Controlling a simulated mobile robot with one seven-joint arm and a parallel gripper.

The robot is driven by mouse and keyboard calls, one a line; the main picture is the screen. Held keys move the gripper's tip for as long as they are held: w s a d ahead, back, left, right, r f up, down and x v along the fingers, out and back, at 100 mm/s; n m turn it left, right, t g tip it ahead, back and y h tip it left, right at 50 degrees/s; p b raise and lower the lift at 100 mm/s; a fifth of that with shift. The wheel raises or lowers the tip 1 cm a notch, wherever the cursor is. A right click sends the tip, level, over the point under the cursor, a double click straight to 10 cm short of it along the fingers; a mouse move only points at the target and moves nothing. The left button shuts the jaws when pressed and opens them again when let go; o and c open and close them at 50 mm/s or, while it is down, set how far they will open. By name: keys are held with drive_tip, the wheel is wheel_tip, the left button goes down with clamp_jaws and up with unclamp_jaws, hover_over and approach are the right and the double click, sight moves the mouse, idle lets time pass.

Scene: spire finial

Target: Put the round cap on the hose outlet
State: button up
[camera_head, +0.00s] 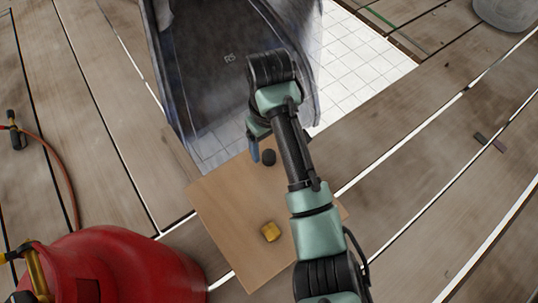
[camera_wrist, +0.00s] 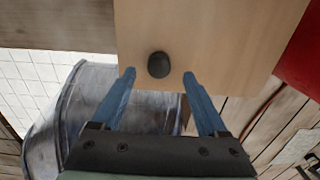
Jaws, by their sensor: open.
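A small black round cap (camera_head: 268,157) sits on a square wooden board near its far edge. In the wrist view the cap (camera_wrist: 159,64) shows between and slightly beyond the tips of my blue fingers. My gripper (camera_wrist: 158,75) is open and empty, with a finger on each side of the cap's line. In the head view my gripper (camera_head: 256,150) is just left of the cap, partly hidden by my arm. A red-brown hose (camera_head: 58,165) with a dark end fitting (camera_head: 17,137) lies at the left. I cannot tell which part is the hose outlet.
A red tank (camera_head: 120,265) with brass fittings stands at lower left. A large dark, translucent bin (camera_head: 205,85) rises behind the board. Plank floor to the right is mostly clear.

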sight(269, 154)
wheel_tip(269, 154, down, 5)
drive_tip(key=b, duration=0.4)
drive_tip(key=shift+w+r, duration=0.1)
drive_tip(key=shift+r, duration=0.1)
clamp_jaws()
